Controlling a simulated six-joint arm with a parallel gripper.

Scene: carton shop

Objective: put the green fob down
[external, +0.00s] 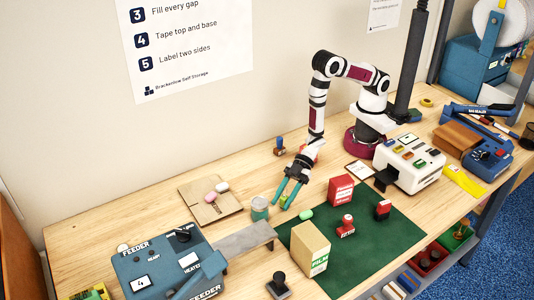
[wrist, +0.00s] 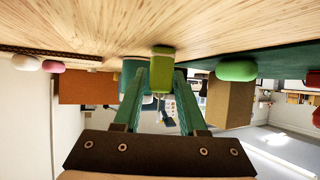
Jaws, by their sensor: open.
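A yellow-green fob (wrist: 162,62) sits between my fingertips in the wrist view, which shows the scene upside down. It touches the wooden table top, just off the edge of the green mat. My gripper (wrist: 160,85) is open, with a teal finger on either side of the fob. In the external view my gripper (external: 283,203) points down at the table, with a small part of the fob (external: 285,199) showing between the fingers. Whether either finger touches the fob is hard to tell.
A teal jar (external: 260,208) stands just left of my gripper. A green oval piece (external: 306,214) and a tan carton (external: 310,248) are on the green mat (external: 370,255). Pink (external: 222,187) and white (external: 210,196) ovals lie on flat cardboard.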

